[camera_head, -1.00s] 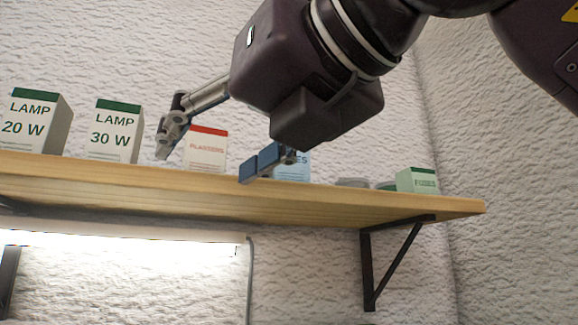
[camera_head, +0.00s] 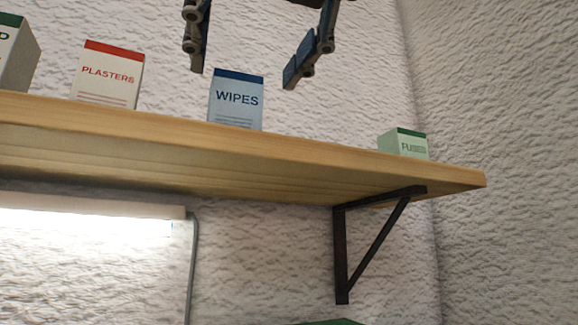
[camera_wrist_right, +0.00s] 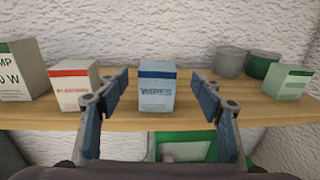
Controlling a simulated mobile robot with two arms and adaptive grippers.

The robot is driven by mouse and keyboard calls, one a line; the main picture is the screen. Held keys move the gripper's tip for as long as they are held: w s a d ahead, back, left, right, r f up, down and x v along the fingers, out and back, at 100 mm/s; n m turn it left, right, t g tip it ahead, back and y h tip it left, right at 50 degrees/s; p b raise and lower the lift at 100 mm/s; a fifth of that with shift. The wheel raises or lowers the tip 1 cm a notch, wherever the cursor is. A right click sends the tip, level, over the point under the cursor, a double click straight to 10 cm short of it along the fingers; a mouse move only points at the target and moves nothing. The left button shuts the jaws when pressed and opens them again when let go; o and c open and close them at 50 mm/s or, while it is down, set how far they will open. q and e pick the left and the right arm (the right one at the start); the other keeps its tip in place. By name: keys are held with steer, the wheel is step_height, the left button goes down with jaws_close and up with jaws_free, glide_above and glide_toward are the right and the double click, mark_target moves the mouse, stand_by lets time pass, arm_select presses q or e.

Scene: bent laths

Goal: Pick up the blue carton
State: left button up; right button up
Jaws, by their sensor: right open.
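The blue carton (camera_head: 236,99) is light blue with a dark blue top band and the word WIPES. It stands upright on the wooden shelf (camera_head: 230,160), between the PLASTERS carton and the FUSES box. My right gripper (camera_head: 243,78) comes down from the top edge in the head view, open, its fingers above and to either side of the carton. In the right wrist view the blue carton (camera_wrist_right: 157,88) shows between the two spread finger pads (camera_wrist_right: 160,100), with clear gaps on both sides. Nothing is held. My left gripper is not in view.
A red-topped PLASTERS carton (camera_head: 107,74) stands left of the blue one, and a green-topped LAMP carton (camera_head: 18,55) further left. A FUSES box (camera_head: 403,143) stands at the right. Two round tins (camera_wrist_right: 231,62), (camera_wrist_right: 264,64) stand behind on the right. A rough wall backs the shelf.

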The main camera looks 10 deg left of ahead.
mark_target(239, 73)
steer(key=p+x, duration=0.2)
steer(key=x, duration=0.1)
steer(key=p+x, duration=0.1)
steer(key=shift+w+a+r+p, duration=0.15)
steer(key=shift+a+r+p, duration=0.15)
steer(key=shift+r, duration=0.1)
steer(key=shift+w+a+f, duration=0.25)
steer(key=shift+w+a, duration=0.1)
steer(key=shift+w, duration=0.3)
steer(key=shift+s, duration=0.1)
steer(key=shift+c, duration=1.2)
steer(key=shift+d, duration=0.1)
steer(key=c, duration=0.8)
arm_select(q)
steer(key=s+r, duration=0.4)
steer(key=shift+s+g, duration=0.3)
arm_select(e)
steer(key=shift+c, duration=1.1)
